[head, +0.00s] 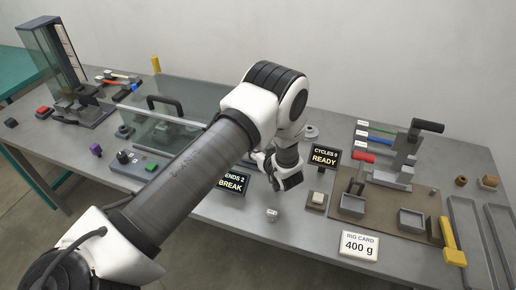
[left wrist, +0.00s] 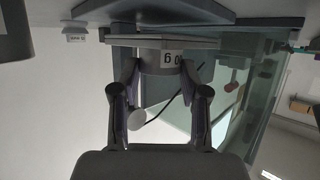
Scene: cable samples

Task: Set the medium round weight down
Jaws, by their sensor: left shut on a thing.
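My left gripper (head: 290,183) is low over the middle of the bench, close to the sign boards. In the left wrist view, which is upside down, my left gripper (left wrist: 161,100) is shut on a grey round weight (left wrist: 150,61) with a white label ending in "0 g". The label is partly cut by the view angle. A flat, wide grey plate (left wrist: 120,41) lies against the weight's table side; I cannot tell if it is part of the weight or a thing under it. In the head view the held weight is hidden by the gripper. My right gripper is not in view.
A small labelled weight (head: 272,214) stands near the front edge. A pale round piece (head: 311,131) is behind the arm. A READY sign (head: 325,156), a BREAK sign (head: 232,183) and a button block (head: 317,200) are close by. The rig card (head: 359,245) and brown mat (head: 395,222) are right.

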